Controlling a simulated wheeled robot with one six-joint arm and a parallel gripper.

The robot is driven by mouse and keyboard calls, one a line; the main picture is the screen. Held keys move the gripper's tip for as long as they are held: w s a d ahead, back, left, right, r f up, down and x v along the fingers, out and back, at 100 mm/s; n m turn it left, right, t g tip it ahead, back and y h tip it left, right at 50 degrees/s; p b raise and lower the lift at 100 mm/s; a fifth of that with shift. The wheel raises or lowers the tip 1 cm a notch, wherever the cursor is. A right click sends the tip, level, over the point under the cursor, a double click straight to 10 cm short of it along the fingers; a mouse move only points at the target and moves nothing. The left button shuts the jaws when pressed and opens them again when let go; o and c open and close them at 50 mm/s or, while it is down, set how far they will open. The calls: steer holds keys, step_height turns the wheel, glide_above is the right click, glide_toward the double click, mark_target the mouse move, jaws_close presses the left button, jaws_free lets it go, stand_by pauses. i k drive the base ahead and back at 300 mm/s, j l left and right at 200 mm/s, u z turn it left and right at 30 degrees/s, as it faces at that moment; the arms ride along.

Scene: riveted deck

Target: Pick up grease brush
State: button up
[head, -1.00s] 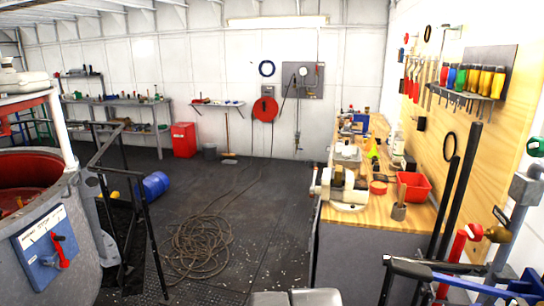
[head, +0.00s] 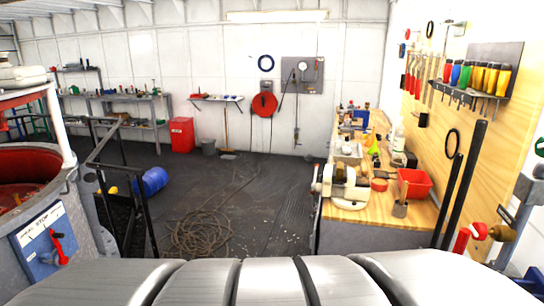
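A small brush-like thing with an upright handle and a tan block (head: 400,207) stands on the wooden workbench, just in front of the red bin. It looks like the grease brush, but it is too small to be sure. A wide grey segmented part, which seems to be of my own arm, fills the bottom of the head view. No gripper fingers show, so I cannot see what my gripper holds.
The workbench (head: 352,230) runs along the right wall. It bears a cream grinder-like machine (head: 346,187) and a red bin (head: 416,184). A coiled rope (head: 198,234) lies on the dark floor. A black rail frame (head: 120,190) stands at the left.

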mark_target(403, 189)
steer(key=z, duration=1.15)
